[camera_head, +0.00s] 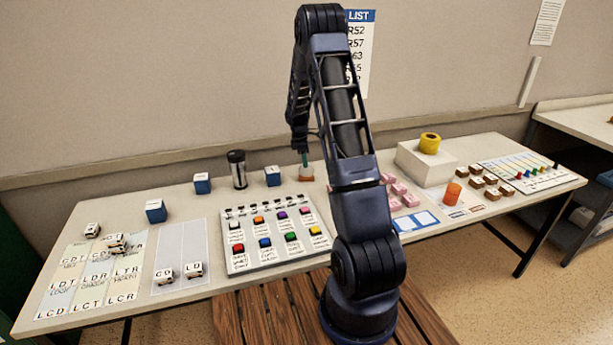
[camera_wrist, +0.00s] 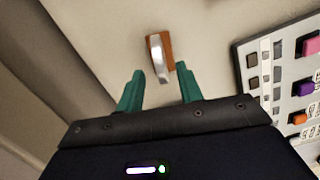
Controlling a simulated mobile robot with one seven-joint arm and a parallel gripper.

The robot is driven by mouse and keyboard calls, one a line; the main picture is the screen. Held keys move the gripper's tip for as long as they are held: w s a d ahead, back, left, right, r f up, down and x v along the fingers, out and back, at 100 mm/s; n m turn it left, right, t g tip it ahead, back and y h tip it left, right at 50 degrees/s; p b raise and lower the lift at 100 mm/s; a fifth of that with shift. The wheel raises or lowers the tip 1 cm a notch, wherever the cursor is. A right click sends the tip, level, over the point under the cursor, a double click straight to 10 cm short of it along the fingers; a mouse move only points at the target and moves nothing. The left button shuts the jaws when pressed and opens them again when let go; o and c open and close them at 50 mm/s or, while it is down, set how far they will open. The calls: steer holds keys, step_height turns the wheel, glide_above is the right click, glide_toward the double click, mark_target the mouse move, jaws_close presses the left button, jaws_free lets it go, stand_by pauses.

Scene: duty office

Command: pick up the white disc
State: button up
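The white disc (camera_wrist: 159,60) stands on edge in a small orange-brown block (camera_wrist: 167,48) in the wrist view, and it looks pale and shiny. The block (camera_head: 306,178) shows small at the back of the table in the head view, below my gripper (camera_head: 304,158); I cannot make out the disc there. The disc's near end appears between the fingertips in the picture. I cannot tell how far the tips are above it, and no contact shows.
A panel of coloured buttons (camera_head: 277,240) lies in front of the block. A blue box (camera_head: 273,176) and a dark cylinder (camera_head: 237,169) stand left of it. The wall is close behind.

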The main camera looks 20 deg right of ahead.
mark_target(307, 176)
steer(key=shift+s+d+f, duration=0.1)
steer(key=shift+d+f, duration=0.1)
steer(key=shift+f, duration=0.7)
steer(key=shift+s+d+f, duration=0.1)
steer(key=shift+d+f, duration=0.1)
steer(key=shift+f, duration=0.65)
steer(key=shift+d+f, duration=0.2)
steer(key=shift+f, duration=0.7)
jaws_close()
